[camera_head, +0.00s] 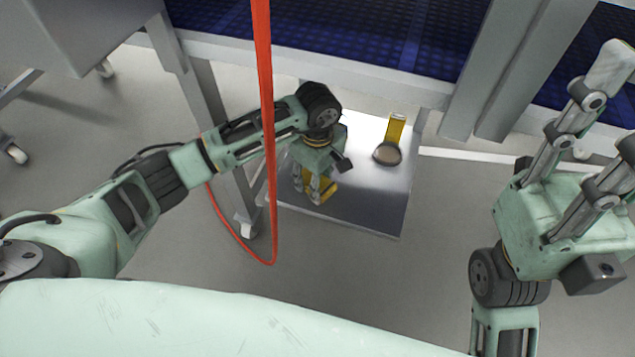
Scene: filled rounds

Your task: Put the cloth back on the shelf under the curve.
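A yellow cloth (326,187) shows at the metal shelf (372,208) under the blue conveyor. My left gripper (308,193) reaches down over the left part of this shelf. Its fingers point down at the cloth and partly hide it. I cannot tell whether they are closed on the cloth or only beside it, or whether the cloth touches the shelf. My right gripper (622,102) is raised at the right, with its fingers apart and nothing seen between them.
A yellow-handled tool with a round grey end (387,153) lies on the shelf, right of my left gripper. A red cable (264,90) hangs in a loop in front of my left arm. Conveyor legs (487,75) stand nearby. The floor in front is clear.

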